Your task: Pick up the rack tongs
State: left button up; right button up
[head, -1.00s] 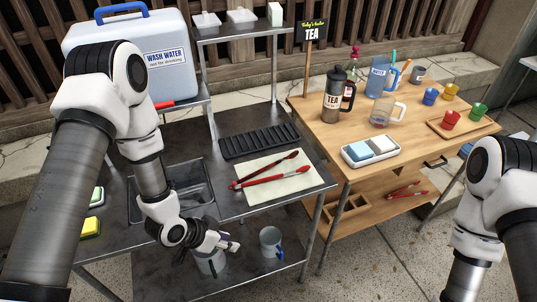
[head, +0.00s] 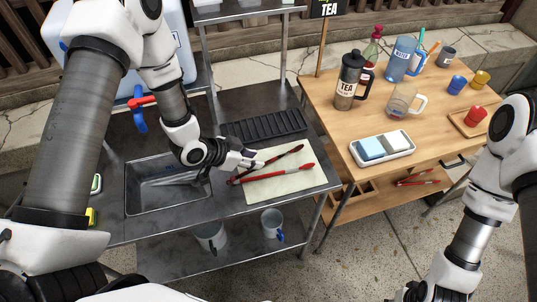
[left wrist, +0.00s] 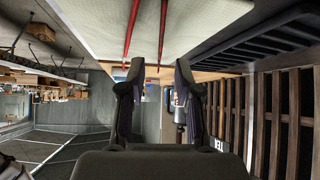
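Two pairs of red tongs lie on a pale board (head: 312,184) on the metal table: one with dark parts (head: 283,157), behind, and one mostly red (head: 278,173), in front. Red tongs (head: 418,182) also lie on the wooden table's lower shelf. I cannot tell which pair is the rack tongs. My left gripper (head: 257,162) is at the left end of the board, close to the tongs. In the left wrist view its fingers (left wrist: 159,76) are apart with nothing between them; two red lengths (left wrist: 131,28) show beyond. My right gripper (head: 412,292) is low at the bottom edge, its fingers unclear.
A black slotted rack (head: 264,127) lies behind the board. A sink (head: 168,198) is left of it. The wooden table (head: 435,135) on the right holds a sponge tray (head: 382,160), a tea press (head: 347,88) and cups. Mugs (head: 272,222) stand on the shelf below.

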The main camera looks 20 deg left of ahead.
aim_at(266, 162)
pick_arm(q)
jog(key=shift+p+x, duration=0.85)
jog(key=shift+x, duration=0.2)
jog(key=x, duration=0.2)
jog(key=shift+w+d+f, duration=0.15)
jog(key=shift+w+f, duration=0.05)
jog(key=shift+f, duration=0.1)
jog(key=shift+w+f, duration=0.15)
grip_shut()
